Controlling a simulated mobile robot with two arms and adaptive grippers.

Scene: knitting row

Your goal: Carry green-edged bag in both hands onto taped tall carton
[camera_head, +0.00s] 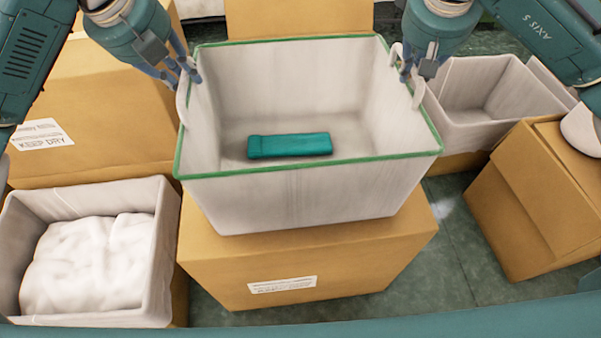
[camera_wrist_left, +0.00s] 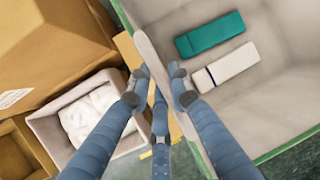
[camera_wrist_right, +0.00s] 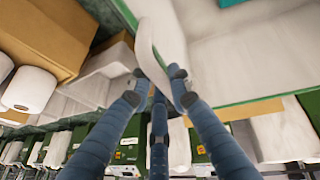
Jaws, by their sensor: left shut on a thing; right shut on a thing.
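The green-edged bag (camera_head: 300,205) is a pale, open, box-shaped bag with a green rim. A teal block (camera_head: 290,145) lies inside; the left wrist view also shows a white block (camera_wrist_left: 226,68) with a dark stripe. My left gripper (camera_head: 187,76) is shut on the bag's left handle (camera_wrist_left: 152,62). My right gripper (camera_head: 408,72) is shut on its right handle (camera_wrist_right: 147,45). The bag hangs level between them, over or in front of a brown labelled carton (camera_head: 330,262). I cannot tell whether they touch. No tape shows clearly, so I cannot tell which carton is the taped tall one.
A large carton (camera_head: 110,95) labelled KEEP DRY stands at the left. A pale bin (camera_head: 160,255) with white cloth is at front left. Another pale bin (camera_head: 470,130) and a tilted-looking carton (camera_head: 525,205) are at the right. Green floor (camera_head: 450,235) shows between them.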

